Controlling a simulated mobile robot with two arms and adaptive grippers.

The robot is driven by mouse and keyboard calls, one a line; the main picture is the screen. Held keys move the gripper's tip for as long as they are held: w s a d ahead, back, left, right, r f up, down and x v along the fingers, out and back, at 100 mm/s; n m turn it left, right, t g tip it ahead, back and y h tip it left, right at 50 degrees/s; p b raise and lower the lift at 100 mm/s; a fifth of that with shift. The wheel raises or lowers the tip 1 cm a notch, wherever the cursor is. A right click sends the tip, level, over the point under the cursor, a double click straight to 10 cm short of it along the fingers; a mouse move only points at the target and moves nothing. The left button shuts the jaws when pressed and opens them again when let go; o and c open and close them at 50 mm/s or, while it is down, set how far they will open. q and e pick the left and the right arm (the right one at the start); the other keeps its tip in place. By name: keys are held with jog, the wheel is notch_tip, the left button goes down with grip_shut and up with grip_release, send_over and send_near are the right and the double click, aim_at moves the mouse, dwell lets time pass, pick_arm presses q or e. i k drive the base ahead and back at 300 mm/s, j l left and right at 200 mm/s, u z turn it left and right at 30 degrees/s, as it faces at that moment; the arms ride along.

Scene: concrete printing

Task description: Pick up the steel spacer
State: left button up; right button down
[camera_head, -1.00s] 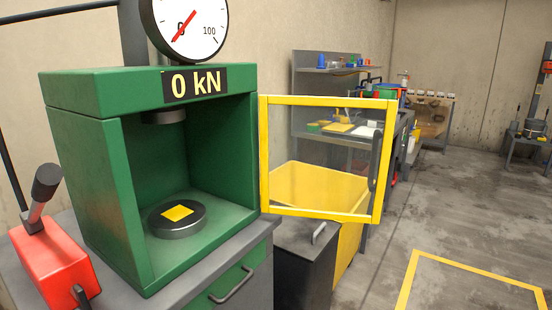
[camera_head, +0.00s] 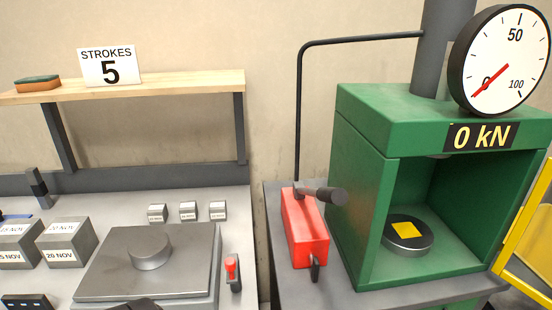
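A short round grey steel piece (camera_head: 150,251) lies on a flat square steel plate (camera_head: 110,277) on the bench at lower left. It looks like the steel spacer, but I cannot tell for sure. A dark round platen (camera_head: 409,247) with a yellow square on it sits inside the open green press (camera_head: 357,200) at right. Neither gripper can be made out. A dark shape cut off at the bottom edge, in front of the steel plate, is not clear enough to name.
Grey cubes (camera_head: 67,242) with date labels stand at left. Three small labelled blocks (camera_head: 188,211) stand behind the plate. A red-topped switch (camera_head: 232,268) is right of it. A red pump (camera_head: 303,235) with a lever stands beside the press. A wooden shelf (camera_head: 190,83) hangs above.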

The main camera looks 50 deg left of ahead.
aim_at(150, 250)
jog(key=k+u, duration=0.1)
jog(key=u, duration=2.25)
